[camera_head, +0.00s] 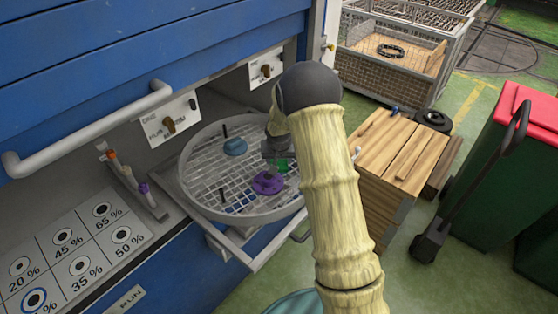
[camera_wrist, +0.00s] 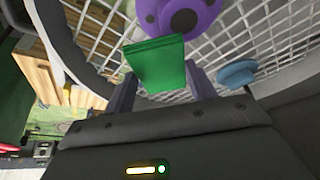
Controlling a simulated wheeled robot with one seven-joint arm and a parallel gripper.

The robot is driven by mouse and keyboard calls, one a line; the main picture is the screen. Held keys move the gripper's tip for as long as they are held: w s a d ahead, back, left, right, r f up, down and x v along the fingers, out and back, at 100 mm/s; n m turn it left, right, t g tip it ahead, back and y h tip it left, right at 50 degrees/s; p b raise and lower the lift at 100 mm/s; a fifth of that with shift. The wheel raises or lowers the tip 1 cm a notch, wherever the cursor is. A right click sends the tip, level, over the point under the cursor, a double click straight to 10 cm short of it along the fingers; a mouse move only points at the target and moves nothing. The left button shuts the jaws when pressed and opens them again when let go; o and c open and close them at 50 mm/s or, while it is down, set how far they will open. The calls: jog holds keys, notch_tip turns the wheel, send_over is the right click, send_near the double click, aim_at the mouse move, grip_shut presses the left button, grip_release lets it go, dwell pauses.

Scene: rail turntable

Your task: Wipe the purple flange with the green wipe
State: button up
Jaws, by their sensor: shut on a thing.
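The purple flange (camera_head: 267,183) lies on the wire mesh of the round turntable basket (camera_head: 190,193). It also shows at the top of the wrist view (camera_wrist: 185,18). My gripper (camera_head: 277,160) is over the basket, just beside the flange, partly hidden by my arm in the head view. In the wrist view my gripper (camera_wrist: 158,80) is shut on the green wipe (camera_wrist: 156,64). The wipe's far edge overlaps the near edge of the flange in that view; I cannot tell whether they touch. A bit of the wipe (camera_head: 283,165) shows in the head view.
A blue flange (camera_head: 235,146) sits in the basket behind the purple one, and dark upright pins rise from the mesh. The basket's raised rim surrounds the work area. A blue cabinet (camera_head: 100,70) stands behind, a wooden crate (camera_head: 385,150) to the right.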

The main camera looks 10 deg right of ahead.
jog(key=shift+r+p, duration=1.5)
jog(key=shift+r, duration=1.2)
jog(key=shift+f, duration=0.1)
